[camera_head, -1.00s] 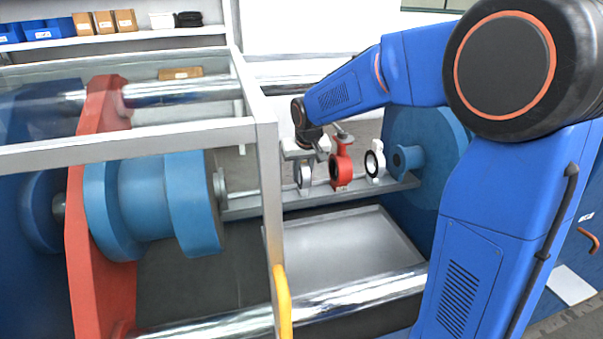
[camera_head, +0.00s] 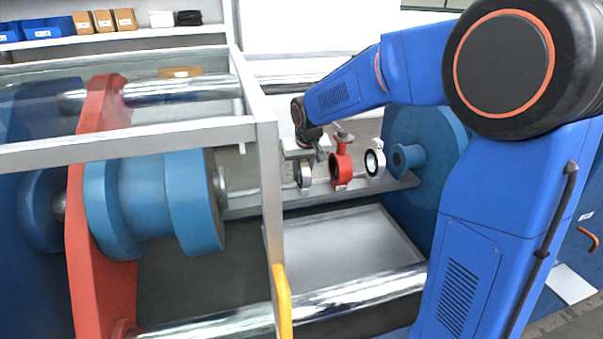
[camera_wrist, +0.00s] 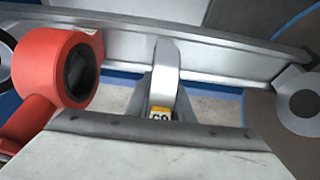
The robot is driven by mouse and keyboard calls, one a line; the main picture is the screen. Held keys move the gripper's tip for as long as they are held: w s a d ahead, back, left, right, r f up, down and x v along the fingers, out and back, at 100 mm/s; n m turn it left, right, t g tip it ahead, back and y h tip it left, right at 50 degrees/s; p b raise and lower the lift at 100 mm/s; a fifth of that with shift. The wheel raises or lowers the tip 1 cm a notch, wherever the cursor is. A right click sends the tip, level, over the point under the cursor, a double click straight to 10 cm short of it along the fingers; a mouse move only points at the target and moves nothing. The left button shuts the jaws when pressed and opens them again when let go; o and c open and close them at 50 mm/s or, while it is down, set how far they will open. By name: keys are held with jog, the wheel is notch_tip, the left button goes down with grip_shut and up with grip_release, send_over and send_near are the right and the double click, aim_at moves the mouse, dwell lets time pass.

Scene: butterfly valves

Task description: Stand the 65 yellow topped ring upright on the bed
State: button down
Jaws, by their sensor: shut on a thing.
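A grey ring (camera_head: 305,179) with a dark rim hangs upright below my gripper (camera_head: 306,157) in the head view. In the wrist view the ring (camera_wrist: 166,66) is seen nearly edge-on. A yellow label (camera_wrist: 159,114) on its top shows partly blurred digits, and the rest is hidden by the gripper body. My gripper is shut on the ring's top, with a dark finger on each side in the wrist view (camera_wrist: 160,105). The grey bed (camera_head: 262,205) runs under the ring. I cannot tell whether the ring's foot touches it.
A red valve body (camera_head: 341,168) stands just right of the ring, close to my gripper. A white-faced ring (camera_head: 374,162) stands farther right, before a blue flange (camera_head: 425,125). A blue stepped cylinder (camera_head: 150,200) is at left. A grey frame post (camera_head: 268,170) stands nearer the camera.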

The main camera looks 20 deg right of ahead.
jog(key=shift+f, duration=0.1)
dwell(0.7)
jog(key=c, duration=2)
grip_release()
jog(key=shift+c, duration=0.2)
jog(key=shift+o, duration=0.6)
jog(key=o, duration=0.6)
jog(key=shift+c, duration=0.2)
jog(key=v, duration=1.7)
jog(key=shift+s, duration=0.15)
jog(key=shift+s, duration=0.1)
